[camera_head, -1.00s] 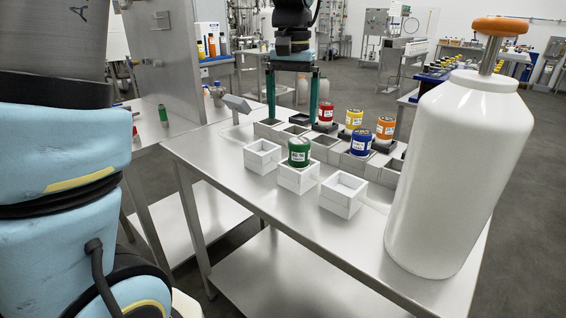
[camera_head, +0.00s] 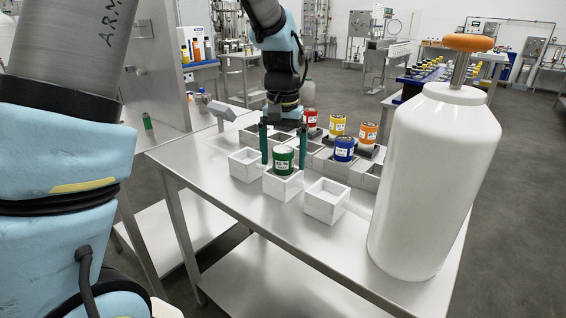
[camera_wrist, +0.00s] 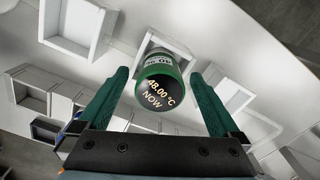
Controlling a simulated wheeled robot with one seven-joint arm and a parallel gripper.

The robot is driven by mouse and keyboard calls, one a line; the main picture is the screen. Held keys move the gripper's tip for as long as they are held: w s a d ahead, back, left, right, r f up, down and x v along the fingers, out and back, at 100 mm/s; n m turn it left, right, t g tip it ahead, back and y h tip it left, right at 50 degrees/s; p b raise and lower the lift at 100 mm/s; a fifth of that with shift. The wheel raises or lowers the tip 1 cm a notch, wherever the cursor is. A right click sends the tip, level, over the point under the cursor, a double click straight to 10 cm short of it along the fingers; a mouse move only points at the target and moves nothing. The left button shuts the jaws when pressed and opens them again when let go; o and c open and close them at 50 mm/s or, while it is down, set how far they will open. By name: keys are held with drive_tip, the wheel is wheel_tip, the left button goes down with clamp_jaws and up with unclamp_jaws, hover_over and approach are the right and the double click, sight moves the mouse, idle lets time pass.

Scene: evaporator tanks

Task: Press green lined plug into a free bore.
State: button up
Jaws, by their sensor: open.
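The green plug (camera_head: 283,160), with a white label band, stands upright in the middle white box (camera_head: 283,187). In the wrist view the green plug (camera_wrist: 158,82) shows a black top reading "48.00 °C NOW". My gripper (camera_head: 284,160) is open, pointing down, with one green finger on each side of the plug. In the wrist view my gripper (camera_wrist: 160,75) shows gaps between the plug and both fingers. The left white box (camera_head: 248,164) and the right white box (camera_head: 326,201) are open-topped and look empty.
Behind are grey open boxes, with a red plug (camera_head: 310,119), yellow plug (camera_head: 338,125), orange plug (camera_head: 368,133) and blue plug (camera_head: 344,149) among them. A large white bottle (camera_head: 430,185) stands at the right of the steel table (camera_head: 215,180). The table's front left is clear.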

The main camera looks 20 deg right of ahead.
drive_tip(key=shift+f, duration=0.2)
clamp_jaws()
idle(0.7)
